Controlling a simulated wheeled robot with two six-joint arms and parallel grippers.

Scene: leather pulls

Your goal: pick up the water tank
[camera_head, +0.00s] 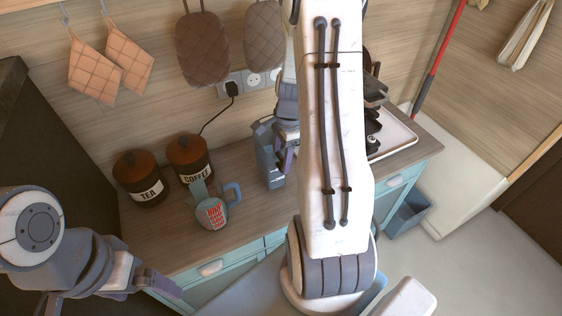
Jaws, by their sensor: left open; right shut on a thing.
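The water tank looks to be the grey-blue, see-through container (268,158), upright at the middle of the wooden counter. My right gripper (284,152) is at its right side and is shut on it. The fingers are partly hidden, and my large white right arm link covers what lies just to the right. I cannot tell whether the tank's base touches the counter. My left gripper (112,298) is open and empty at the lower left, in front of the counter and away from the tank.
A black cord runs from a wall socket (254,79). A white tray (399,138) with dark items is at the right, partly hidden.

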